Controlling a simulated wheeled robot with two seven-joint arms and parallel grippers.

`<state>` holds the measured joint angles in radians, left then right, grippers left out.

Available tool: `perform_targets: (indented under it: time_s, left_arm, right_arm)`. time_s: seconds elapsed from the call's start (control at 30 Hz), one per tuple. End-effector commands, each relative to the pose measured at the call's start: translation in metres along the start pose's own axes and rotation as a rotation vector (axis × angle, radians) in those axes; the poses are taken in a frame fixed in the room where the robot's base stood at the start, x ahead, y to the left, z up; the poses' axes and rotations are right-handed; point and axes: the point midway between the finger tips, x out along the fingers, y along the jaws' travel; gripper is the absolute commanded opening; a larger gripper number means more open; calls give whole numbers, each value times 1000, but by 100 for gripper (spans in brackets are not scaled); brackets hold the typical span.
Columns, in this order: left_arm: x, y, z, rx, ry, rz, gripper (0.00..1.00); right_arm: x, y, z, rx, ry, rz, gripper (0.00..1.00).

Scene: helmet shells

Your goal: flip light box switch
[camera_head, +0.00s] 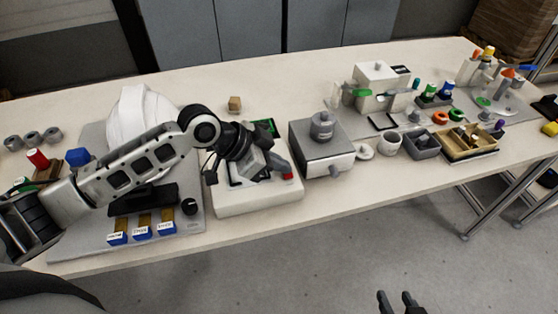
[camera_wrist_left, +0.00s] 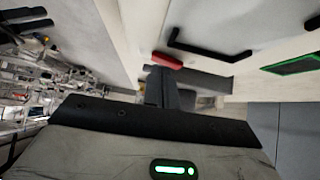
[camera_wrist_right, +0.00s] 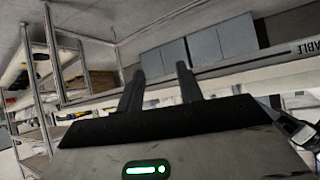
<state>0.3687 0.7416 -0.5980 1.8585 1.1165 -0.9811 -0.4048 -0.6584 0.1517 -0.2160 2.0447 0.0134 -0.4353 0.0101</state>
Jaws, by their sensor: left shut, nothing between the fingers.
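The light box (camera_head: 240,203) is a low white box near the table's front edge, left of the middle in the head view. Its red switch (camera_head: 287,176) is at its right end; the switch also shows in the left wrist view (camera_wrist_left: 167,60), just beyond the fingertips. My left gripper (camera_head: 280,165) is over the box beside the switch, its fingers (camera_wrist_left: 160,80) shut and empty. I cannot tell whether they touch the switch. My arm hides part of the box top. My right gripper (camera_head: 397,298) is open and empty, low in front of the table; its parted fingers show in the right wrist view (camera_wrist_right: 158,85).
A grey metal box (camera_head: 322,155) with a round weight stands just right of the light box. A green circuit board (camera_head: 266,128) lies behind it. A grey mat (camera_head: 190,220) with a white helmet shell (camera_head: 138,112) and blue-labelled parts is at left.

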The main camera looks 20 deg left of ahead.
Motion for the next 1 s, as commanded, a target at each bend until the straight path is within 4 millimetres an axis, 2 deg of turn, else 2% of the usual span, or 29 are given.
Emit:
perform_targets:
  time_s: [0.1, 0.37, 0.4, 0.7, 0.83, 1.0]
  left_arm:
    - [0, 0, 0, 0, 1, 0, 0]
    - [-38, 6, -39, 2, 0, 0, 0]
    - [-42, 5, -27, 3, -4, -4, 0]
    - [-105, 13, -26, 3, -5, -2, 0]
    - [-120, 15, -26, 0, -2, -1, 0]
    - [-127, 16, -27, -1, -1, 1, 0]
  right_arm:
    - [2, 1, 0, 1, 7, 5, 36]
    - [-20, 7, -11, 7, -33, 31, 36]
    - [-11, 7, -1, 6, -29, 29, 36]
    - [-8, 6, 2, 5, -27, 24, 36]
    - [-7, 6, 2, 5, -26, 23, 36]
    - [-7, 5, 2, 5, -26, 23, 36]
